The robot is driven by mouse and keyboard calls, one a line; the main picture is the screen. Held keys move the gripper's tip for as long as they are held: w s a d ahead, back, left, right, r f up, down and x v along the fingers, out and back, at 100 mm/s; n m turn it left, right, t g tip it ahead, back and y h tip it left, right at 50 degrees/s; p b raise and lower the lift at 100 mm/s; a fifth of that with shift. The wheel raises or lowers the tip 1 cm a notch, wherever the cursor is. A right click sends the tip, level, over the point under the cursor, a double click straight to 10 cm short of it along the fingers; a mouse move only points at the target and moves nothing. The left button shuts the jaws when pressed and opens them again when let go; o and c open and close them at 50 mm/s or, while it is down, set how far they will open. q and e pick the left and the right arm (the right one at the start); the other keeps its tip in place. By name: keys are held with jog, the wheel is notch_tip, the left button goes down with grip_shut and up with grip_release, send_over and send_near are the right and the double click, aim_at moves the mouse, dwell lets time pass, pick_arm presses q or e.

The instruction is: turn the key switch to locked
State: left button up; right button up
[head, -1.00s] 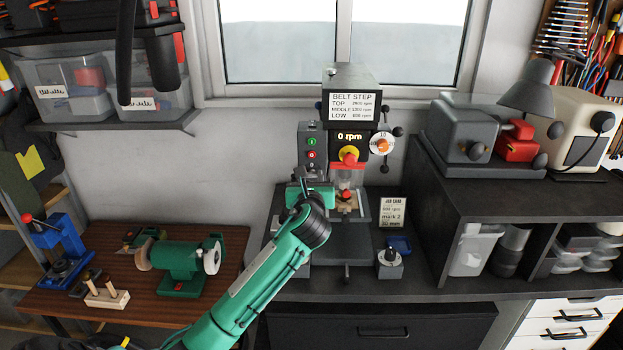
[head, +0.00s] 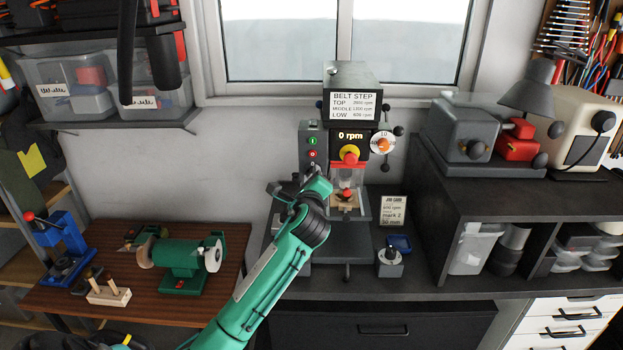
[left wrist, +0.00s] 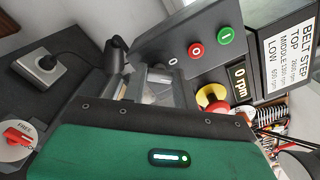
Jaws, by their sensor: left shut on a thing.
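The grey control box (head: 312,145) on the left of the drill press carries a green button and a red button. In the left wrist view its panel (left wrist: 190,38) shows these buttons and a white 0 mark. My left gripper (head: 284,189) is at the lower end of this box, and its dark fingers (left wrist: 135,75) reach to the panel near the 0 mark. It is shut on the key, which the fingers hide, along with most of the key switch. I cannot read the switch position. My right gripper is not in view.
A red and yellow stop knob (head: 349,155) sits beside the box, under the 0 rpm display (head: 351,136). A workpiece (head: 346,204) lies on the drill table. A green grinder (head: 185,258) stands on the left bench. A red FREE knob (left wrist: 17,137) shows in the wrist view.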

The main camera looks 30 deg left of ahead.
pick_arm(q)
jog(key=n+b, duration=0.1)
jog(key=n, duration=0.7)
jog(key=shift+f+b, duration=0.2)
jog(key=shift+b, duration=0.15)
dwell(0.4)
jog(key=o, duration=1)
jog(key=shift+s, duration=0.15)
